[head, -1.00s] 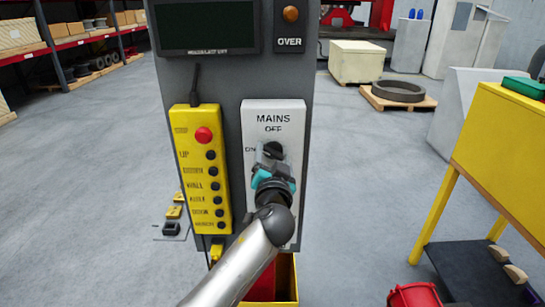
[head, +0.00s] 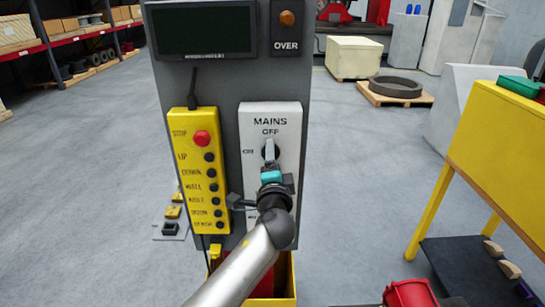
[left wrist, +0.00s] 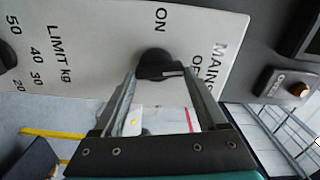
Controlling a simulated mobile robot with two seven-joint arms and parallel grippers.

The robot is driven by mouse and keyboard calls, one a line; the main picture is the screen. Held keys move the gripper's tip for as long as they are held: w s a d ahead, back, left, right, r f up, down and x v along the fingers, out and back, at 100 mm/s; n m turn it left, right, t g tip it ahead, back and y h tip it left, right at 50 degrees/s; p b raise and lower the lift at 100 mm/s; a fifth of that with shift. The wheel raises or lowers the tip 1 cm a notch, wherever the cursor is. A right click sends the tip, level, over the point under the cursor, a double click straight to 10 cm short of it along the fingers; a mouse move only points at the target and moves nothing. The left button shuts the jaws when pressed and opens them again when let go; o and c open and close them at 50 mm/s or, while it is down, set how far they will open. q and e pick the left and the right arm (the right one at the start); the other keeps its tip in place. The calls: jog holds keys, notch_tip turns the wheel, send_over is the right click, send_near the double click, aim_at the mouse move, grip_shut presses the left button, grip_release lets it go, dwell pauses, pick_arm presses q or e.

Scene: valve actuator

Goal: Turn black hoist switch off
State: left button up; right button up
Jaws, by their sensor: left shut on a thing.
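The black hoist switch (left wrist: 158,64) is a round black knob on a white plate (left wrist: 90,40) marked MAINS, ON and OFF. In the left wrist view its white mark lies on the side facing OFF. My left gripper (left wrist: 163,76) has one finger on each side of the knob and is shut on it. In the head view my left gripper (head: 270,158) is at the knob under the word OFF, and its arm covers the lower part of the plate. My right gripper is in neither view.
A yellow pendant (head: 206,172) with a red stop button and several black buttons hangs just left of the plate. A dark display (head: 205,31) and an orange OVER lamp (head: 287,18) are above. A yellow table (head: 505,150) stands at right.

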pick_arm(q)
jog(key=shift+m, duration=0.7)
jog(key=shift+d, duration=0.1)
jog(key=o, duration=1.3)
jog(key=shift+s, duration=0.15)
jog(key=s+b, duration=0.1)
jog(key=s, duration=1.4)
jog(key=shift+f, duration=0.1)
